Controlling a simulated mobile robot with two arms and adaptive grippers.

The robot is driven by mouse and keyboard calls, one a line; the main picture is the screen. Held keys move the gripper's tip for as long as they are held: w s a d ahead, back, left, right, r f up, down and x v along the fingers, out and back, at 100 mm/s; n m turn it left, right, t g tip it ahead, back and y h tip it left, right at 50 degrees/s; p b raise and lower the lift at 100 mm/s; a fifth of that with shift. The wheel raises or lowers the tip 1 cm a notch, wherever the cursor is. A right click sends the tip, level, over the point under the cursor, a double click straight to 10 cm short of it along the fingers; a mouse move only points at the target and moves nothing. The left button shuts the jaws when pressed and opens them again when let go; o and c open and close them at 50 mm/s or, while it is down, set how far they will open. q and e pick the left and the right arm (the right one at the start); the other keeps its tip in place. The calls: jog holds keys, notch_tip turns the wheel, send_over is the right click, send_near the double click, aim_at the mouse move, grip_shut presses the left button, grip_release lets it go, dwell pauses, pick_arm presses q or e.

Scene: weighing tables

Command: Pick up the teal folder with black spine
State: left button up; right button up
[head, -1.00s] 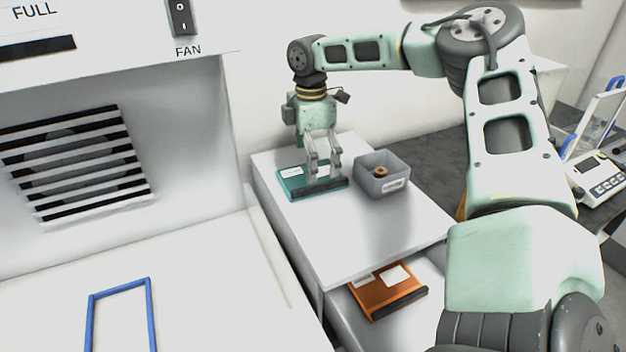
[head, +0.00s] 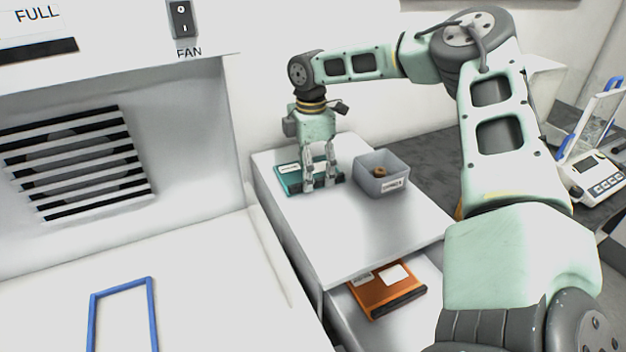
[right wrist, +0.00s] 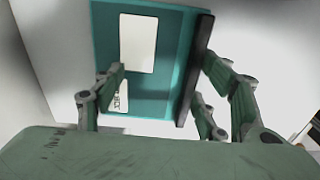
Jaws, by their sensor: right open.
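The teal folder (head: 290,180) with a black spine lies flat on the white cabinet top in the head view. In the right wrist view the teal folder (right wrist: 172,62) shows white labels, and its black spine (right wrist: 197,65) runs along the right side. My right gripper (head: 320,186) points down over the folder's spine side. In the wrist view its open fingers (right wrist: 165,95) stand on either side of the spine, with nothing held. Whether the fingertips touch the folder or the top cannot be told. My left gripper is not in view.
A grey bin (head: 382,178) with a small brown ring-shaped thing inside stands just right of the folder. An orange folder (head: 385,290) lies on a lower surface in front. A wall is close behind. The front of the white top (head: 365,232) is clear.

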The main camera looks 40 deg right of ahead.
jog(key=shift+s+f, duration=0.1)
jog(key=shift+s, duration=0.25)
jog(key=c, duration=1.3)
grip_shut()
